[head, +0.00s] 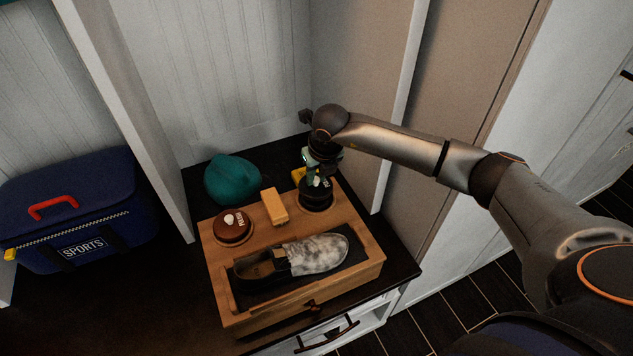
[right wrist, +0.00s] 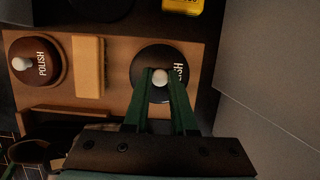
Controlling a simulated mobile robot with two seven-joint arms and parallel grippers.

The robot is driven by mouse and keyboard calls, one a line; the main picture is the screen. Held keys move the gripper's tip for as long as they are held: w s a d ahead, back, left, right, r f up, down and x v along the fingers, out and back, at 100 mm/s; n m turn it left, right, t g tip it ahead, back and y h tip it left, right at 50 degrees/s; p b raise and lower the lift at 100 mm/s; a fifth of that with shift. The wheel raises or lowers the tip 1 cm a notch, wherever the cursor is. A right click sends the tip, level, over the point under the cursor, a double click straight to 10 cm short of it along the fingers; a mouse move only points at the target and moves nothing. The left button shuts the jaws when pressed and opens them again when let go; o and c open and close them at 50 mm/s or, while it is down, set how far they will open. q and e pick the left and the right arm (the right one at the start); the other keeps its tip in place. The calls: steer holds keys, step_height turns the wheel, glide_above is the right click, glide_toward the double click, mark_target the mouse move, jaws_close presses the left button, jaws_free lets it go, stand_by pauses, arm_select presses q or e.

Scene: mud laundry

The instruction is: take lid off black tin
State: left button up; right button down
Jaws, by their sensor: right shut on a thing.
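The black tin (head: 316,194) stands in the back right part of the wooden shoe-care box (head: 213,262), partly hidden by my right gripper (head: 318,178). In the right wrist view, its round black lid (right wrist: 150,60) has a white knob (right wrist: 160,77) and white lettering. The green fingers of my right gripper (right wrist: 165,82) are shut on the knob from either side. The lid looks seated on the tin, but I cannot tell for certain. My left gripper is out of view.
A brown polish tin (head: 233,228) and a tan block (head: 274,207) sit in the box beside the black tin. A grey-white shoe (head: 318,255) lies in front. A teal beanie (head: 232,180) is behind, a blue sports bag (head: 80,210) at left. A wall stands close on the right.

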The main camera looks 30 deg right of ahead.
steer(key=s+a+r+p, duration=0.1)
steer(key=s+a+r, duration=0.1)
steer(key=s+r, duration=0.7)
steer(key=shift+s+r, duration=0.4)
steer(key=shift+s, duration=2.05)
